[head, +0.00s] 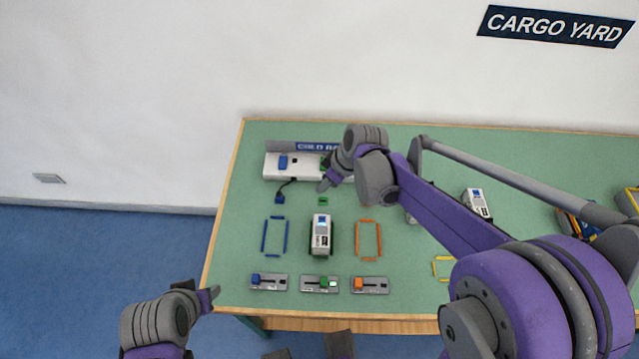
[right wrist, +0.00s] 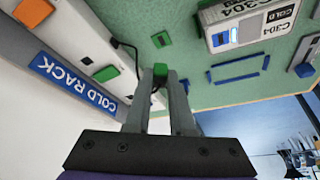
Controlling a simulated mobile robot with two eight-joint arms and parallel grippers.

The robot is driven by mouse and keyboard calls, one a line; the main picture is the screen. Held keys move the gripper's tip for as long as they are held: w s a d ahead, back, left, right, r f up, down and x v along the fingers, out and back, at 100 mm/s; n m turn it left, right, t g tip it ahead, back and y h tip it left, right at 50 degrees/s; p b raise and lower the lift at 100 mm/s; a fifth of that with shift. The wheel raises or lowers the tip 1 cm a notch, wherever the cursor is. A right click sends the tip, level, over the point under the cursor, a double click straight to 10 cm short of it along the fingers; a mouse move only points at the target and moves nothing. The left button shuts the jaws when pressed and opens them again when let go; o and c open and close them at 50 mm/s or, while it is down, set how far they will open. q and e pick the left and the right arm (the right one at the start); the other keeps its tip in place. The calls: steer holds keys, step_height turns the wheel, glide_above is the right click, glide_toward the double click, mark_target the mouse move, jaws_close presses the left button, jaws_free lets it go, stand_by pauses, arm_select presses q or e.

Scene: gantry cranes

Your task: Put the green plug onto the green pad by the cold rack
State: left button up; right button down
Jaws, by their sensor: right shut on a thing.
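The green plug (right wrist: 160,71) is between the fingertips of my right gripper (right wrist: 160,85), which is shut on it. In the head view my right gripper (head: 324,184) is at the front edge of the cold rack (head: 270,172), hiding the plug. The small green pad (head: 323,201) lies bare on the table just in front of the gripper. It also shows in the right wrist view (right wrist: 161,38), apart from the plug. My left gripper (head: 208,299) is off the table's front left corner, and its opening is unclear.
A dark cable (right wrist: 130,46) runs from the rack. A blue plug (head: 280,199) stands left of the green pad. A white cold container (head: 320,236) stands in front, between blue (head: 263,236) and orange (head: 379,238) outlines. Several slider switches (head: 268,282) line the front.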

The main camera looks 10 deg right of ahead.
mark_target(320, 200)
arm_select(q)
steer(key=shift+s+f+b, duration=0.15)
steer(key=shift+f+b, duration=0.7)
steer(key=shift+f, duration=0.1)
steer(key=shift+s+f+b, duration=0.15)
steer(key=shift+f+b, duration=0.7)
steer(key=shift+f, duration=0.1)
arm_select(e)
steer(key=shift+f, duration=2.5)
arm_select(q)
steer(key=shift+f, duration=0.2)
arm_select(e)
steer(key=shift+f, duration=0.3)
steer(key=shift+c, duration=1.1)
jaws_free()
arm_select(q)
steer(key=shift+r, duration=0.1)
arm_select(e)
steer(key=shift+r, duration=0.1)
steer(key=shift+r+p, duration=2.35)
steer(key=shift+r, duration=1.05)
arm_select(q)
steer(key=r, duration=0.5)
steer(key=shift+w+r, duration=0.1)
steer(key=shift+w, duration=0.3)
